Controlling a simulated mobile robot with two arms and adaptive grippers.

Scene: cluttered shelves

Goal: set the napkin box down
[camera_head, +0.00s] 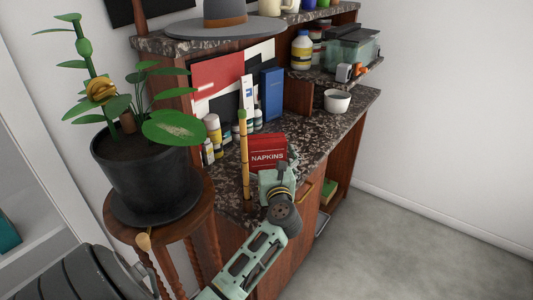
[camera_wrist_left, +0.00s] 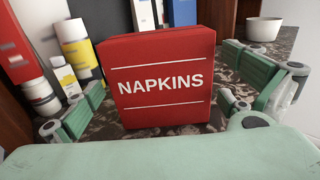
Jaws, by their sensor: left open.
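The red napkin box (camera_head: 266,150) stands upright on the dark speckled countertop (camera_head: 318,138), near its front edge. In the left wrist view the napkin box (camera_wrist_left: 160,82) fills the middle, its white "NAPKINS" lettering facing the camera. My left gripper (camera_head: 274,178) is right in front of the box in the head view. In the left wrist view its two green fingers (camera_wrist_left: 168,98) are spread, one on each side of the box, with a gap showing on both sides. The box's underside and back are hidden. My right gripper is not in view.
Several bottles (camera_head: 213,130) stand left of the box, with a bamboo stick (camera_head: 244,150) nearer. A blue book (camera_head: 271,93) stands behind. A white bowl (camera_head: 337,100) sits to the right, with bare counter between. A potted plant (camera_head: 150,175) stands on a stool at left.

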